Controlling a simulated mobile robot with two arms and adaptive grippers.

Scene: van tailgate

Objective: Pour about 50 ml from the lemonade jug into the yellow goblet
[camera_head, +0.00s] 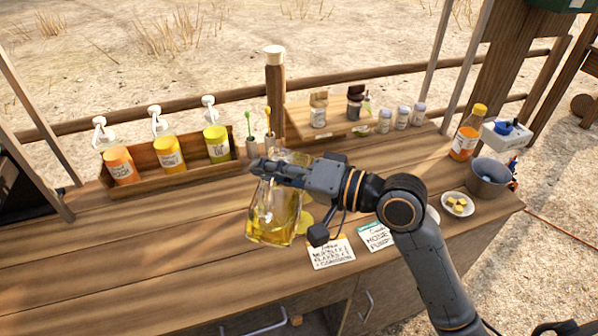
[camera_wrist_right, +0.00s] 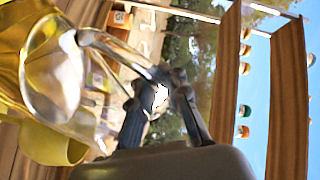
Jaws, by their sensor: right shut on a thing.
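The lemonade jug (camera_head: 272,222) is clear glass with yellow liquid in its lower part. My right gripper (camera_head: 265,168) is shut on its handle, which the wrist view shows between the fingers (camera_wrist_right: 158,92). The jug (camera_wrist_right: 55,75) fills the left of that view. The jug looks slightly tilted; whether its base touches the counter I cannot tell. The yellow goblet (camera_head: 305,222) is mostly hidden behind the jug and my gripper, to the right of the jug. A yellow rounded part, likely the goblet, shows in the wrist view (camera_wrist_right: 55,145). No pouring stream shows. My left gripper is not in view.
A wooden rack (camera_head: 145,178) with several pump bottles stands at the left. Small jars (camera_head: 402,117) line the back. An orange bottle (camera_head: 465,140), a grey bowl (camera_head: 489,178) and a plate (camera_head: 446,205) are at the right. Cards (camera_head: 331,252) lie in front. The left counter is clear.

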